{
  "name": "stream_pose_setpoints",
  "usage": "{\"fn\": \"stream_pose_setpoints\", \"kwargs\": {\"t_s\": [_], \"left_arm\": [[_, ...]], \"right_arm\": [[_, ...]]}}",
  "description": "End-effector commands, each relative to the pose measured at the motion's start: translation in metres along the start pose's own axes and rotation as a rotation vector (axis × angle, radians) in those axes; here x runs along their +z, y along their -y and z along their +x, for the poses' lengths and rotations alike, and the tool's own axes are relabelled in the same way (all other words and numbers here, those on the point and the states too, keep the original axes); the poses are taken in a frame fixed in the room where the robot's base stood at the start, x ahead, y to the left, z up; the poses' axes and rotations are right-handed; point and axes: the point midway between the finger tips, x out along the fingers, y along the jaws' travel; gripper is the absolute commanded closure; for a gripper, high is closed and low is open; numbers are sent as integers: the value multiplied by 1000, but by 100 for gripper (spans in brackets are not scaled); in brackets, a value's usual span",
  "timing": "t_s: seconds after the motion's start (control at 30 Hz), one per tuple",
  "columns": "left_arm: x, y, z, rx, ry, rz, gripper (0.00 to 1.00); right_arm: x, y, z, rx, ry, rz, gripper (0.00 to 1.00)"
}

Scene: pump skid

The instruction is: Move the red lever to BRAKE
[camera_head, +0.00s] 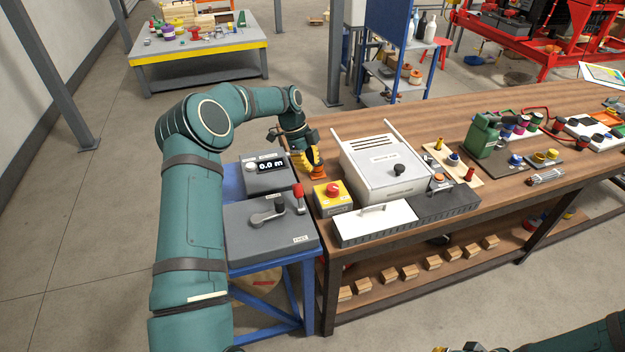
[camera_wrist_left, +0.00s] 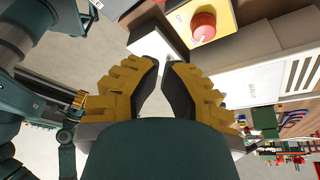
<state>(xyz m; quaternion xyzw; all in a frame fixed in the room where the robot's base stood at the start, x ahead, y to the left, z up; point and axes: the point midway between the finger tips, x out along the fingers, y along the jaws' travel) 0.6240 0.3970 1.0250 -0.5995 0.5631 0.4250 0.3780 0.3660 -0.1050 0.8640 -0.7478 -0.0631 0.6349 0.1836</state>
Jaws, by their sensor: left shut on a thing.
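The red lever (camera_head: 298,196) stands roughly upright at the right side of a dark grey control box (camera_head: 250,228) on a blue stand. A label on the box front is too small to read surely. My left gripper (camera_head: 315,168) is behind and above the lever, apart from it, beyond the yellow box. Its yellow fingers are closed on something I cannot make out. In the left wrist view the fingertips (camera_wrist_left: 164,68) are close together, with the red lever not visible. Only a sliver of what looks like my right gripper (camera_head: 441,349) shows at the bottom edge.
A black crank (camera_head: 266,212) sits left of the lever. A display box (camera_head: 266,174) reading 0.0 m stands behind. A yellow box with a red button (camera_head: 333,189) is just right of the lever. A grey cabinet (camera_head: 384,165) stands on the wooden bench beside my left gripper.

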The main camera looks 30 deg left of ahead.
Motion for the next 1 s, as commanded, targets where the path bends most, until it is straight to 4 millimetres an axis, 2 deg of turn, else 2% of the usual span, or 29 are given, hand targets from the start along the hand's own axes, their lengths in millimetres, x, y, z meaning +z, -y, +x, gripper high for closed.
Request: {"fn": "stream_pose_setpoints", "kwargs": {"t_s": [0.1, 0.3, 1.0], "left_arm": [[7, 6, -16, -1, 0, 0, 100], [12, 10, -29, 0, 0, 0, 100], [13, 10, -31, 1, -1, 0, 100]], "right_arm": [[0, 0, 0, 0, 0, 0, 100], [0, 0, -1, 0, 0, 0, 100], [0, 0, -1, 0, 0, 0, 100]]}}
